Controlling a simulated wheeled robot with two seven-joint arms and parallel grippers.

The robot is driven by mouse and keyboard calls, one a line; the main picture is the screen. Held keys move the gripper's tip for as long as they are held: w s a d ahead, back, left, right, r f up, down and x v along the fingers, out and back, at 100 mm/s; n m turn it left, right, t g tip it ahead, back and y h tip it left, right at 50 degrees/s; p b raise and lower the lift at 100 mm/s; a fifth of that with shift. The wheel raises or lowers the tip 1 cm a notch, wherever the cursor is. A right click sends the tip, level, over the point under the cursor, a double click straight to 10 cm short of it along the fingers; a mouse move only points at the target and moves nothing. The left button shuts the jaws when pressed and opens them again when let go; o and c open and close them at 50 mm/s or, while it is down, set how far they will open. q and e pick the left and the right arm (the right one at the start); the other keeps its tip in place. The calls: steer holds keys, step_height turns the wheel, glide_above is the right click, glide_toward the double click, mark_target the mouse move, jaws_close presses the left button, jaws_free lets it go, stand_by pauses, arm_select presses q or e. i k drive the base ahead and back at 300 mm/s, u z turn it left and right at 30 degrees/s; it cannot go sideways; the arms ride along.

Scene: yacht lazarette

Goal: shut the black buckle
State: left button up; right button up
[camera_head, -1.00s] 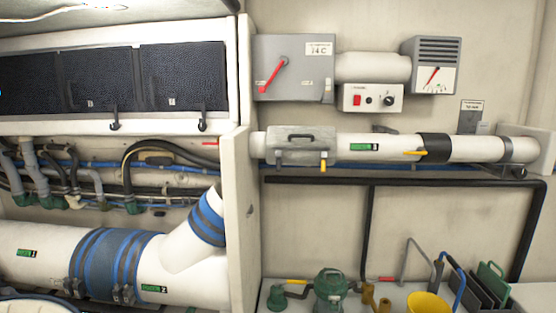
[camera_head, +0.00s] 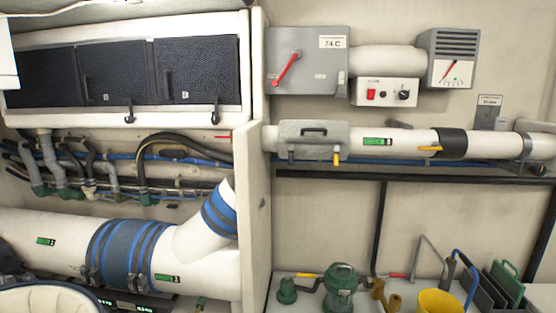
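No part is plainly marked as the black buckle. Two small black latches hang below the dark-panelled cabinet (camera_head: 120,125), a left latch (camera_head: 129,113) and a right latch (camera_head: 216,112). Dark clamp fastenings also sit low on the blue pipe sleeve (camera_head: 122,252), a left pair (camera_head: 88,276) and a right pair (camera_head: 138,281). I cannot tell which of these the task names, nor whether any is open or shut. Neither of my grippers is in view.
A white divider (camera_head: 257,220) separates the left bay from the right wall. A grey switch box (camera_head: 308,60) and a white pipe (camera_head: 405,139) are on that wall. A green pump (camera_head: 341,287) and a yellow bucket (camera_head: 440,302) stand below. Hoses crowd under the cabinet.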

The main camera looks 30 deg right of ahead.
mark_target(291, 147)
steer(key=u, duration=1.85)
steer(key=k, duration=1.35)
steer(key=z, duration=2.4)
steer(key=i, duration=0.45)
